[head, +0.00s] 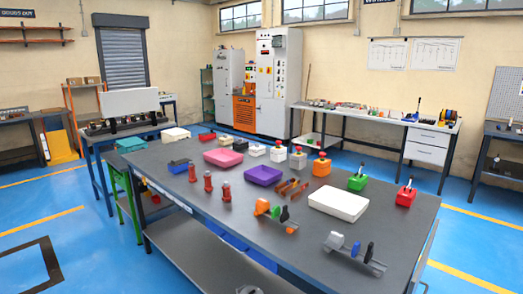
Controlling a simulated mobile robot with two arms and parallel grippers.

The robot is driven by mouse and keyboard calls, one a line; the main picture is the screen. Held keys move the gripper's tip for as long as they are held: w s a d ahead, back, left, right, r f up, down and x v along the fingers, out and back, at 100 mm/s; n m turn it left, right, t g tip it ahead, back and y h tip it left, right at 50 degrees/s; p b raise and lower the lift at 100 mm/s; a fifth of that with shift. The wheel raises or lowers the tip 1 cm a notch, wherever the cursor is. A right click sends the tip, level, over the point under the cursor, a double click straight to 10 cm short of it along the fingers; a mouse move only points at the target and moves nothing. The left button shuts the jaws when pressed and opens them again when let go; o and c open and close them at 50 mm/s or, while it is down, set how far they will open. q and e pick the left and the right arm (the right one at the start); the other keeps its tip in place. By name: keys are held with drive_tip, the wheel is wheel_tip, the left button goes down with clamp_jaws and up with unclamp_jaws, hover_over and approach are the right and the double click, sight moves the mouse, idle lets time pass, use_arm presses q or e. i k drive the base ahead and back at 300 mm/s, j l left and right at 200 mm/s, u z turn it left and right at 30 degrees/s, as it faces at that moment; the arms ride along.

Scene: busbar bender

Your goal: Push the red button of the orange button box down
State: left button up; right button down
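The orange button box (321,168) stands on the right half of the dark grey worktable (240,232), toward its far edge. Its red button (322,154) sits on top and looks raised, though it is too small to judge its exact height. Nothing covers the box from this view. Neither of my grippers is in view.
White boxes with red buttons (298,158) stand just left and behind it. A green box with a lever (358,181), a red box with a lever (405,195) and a white tray (338,204) lie to the right and front. A purple tray (263,175) is at left.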

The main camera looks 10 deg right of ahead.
sight(321, 168)
drive_tip(key=u, duration=1.75)
drive_tip(key=k+l, duration=0.2)
drive_tip(key=l, duration=0.45)
drive_tip(key=k+l, duration=0.25)
drive_tip(key=l, duration=0.4)
drive_tip(key=k+l, duration=0.2)
drive_tip(key=l, duration=0.45)
drive_tip(key=k+l, duration=0.2)
drive_tip(key=l, duration=0.45)
drive_tip(key=k+l, duration=0.25)
drive_tip(key=l, duration=0.4)
drive_tip(key=k+l, duration=0.2)
drive_tip(key=l, duration=0.45)
drive_tip(key=k+l, duration=0.2)
drive_tip(key=l, duration=0.45)
drive_tip(key=k+l, duration=0.25)
drive_tip(key=l, duration=0.4)
